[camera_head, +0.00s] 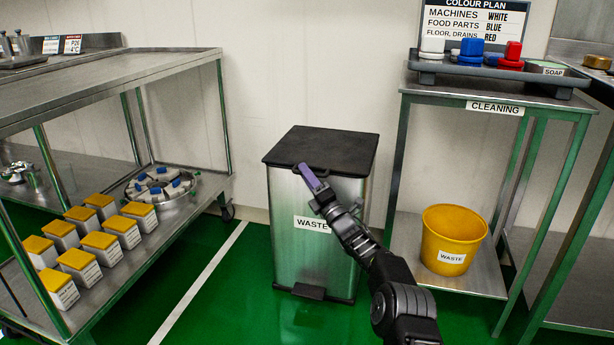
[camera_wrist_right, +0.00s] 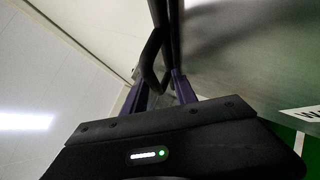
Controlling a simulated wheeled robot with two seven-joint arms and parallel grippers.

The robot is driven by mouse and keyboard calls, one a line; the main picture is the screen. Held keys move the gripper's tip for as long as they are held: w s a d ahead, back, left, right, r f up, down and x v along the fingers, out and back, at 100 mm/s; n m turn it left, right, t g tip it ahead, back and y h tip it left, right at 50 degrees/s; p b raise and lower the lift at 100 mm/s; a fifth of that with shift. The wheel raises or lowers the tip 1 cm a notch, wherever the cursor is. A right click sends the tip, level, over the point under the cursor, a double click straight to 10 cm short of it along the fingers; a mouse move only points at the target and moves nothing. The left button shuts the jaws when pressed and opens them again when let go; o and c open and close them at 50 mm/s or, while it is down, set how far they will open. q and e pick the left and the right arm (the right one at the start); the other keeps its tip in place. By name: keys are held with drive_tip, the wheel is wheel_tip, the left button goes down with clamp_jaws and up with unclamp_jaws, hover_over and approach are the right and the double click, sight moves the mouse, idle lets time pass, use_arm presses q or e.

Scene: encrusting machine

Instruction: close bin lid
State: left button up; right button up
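The waste bin (camera_head: 312,240) is a steel box with a WASTE label and a foot pedal, standing on the floor at the middle. Its black lid (camera_head: 322,147) lies over the top and looks flat and down in the head view; a small gap cannot be ruled out. My right gripper (camera_head: 308,175) is at the lid's front edge, by its handle. In the right wrist view, the purple fingers (camera_wrist_right: 163,90) stand apart, with the dark handle (camera_wrist_right: 150,62) close to or between their tips. Whether they touch it is unclear. My left gripper is out of view.
A steel rack (camera_head: 150,72) with yellow-topped boxes stands at the left. A cleaning table (camera_head: 490,95) stands at the right, with a yellow waste bucket (camera_head: 453,232) on its lower shelf. Green floor is clear in front of the bin.

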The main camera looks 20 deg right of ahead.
drive_tip(key=shift+s, duration=0.1)
drive_tip(key=shift+s+d+p, duration=0.1)
drive_tip(key=shift+s+p, duration=0.35)
drive_tip(key=p+v, duration=0.2)
drive_tip(key=v, duration=0.4)
drive_tip(key=shift+s+f+p, duration=0.3)
drive_tip(key=shift+f+p, duration=0.1)
drive_tip(key=shift+d, duration=0.1)
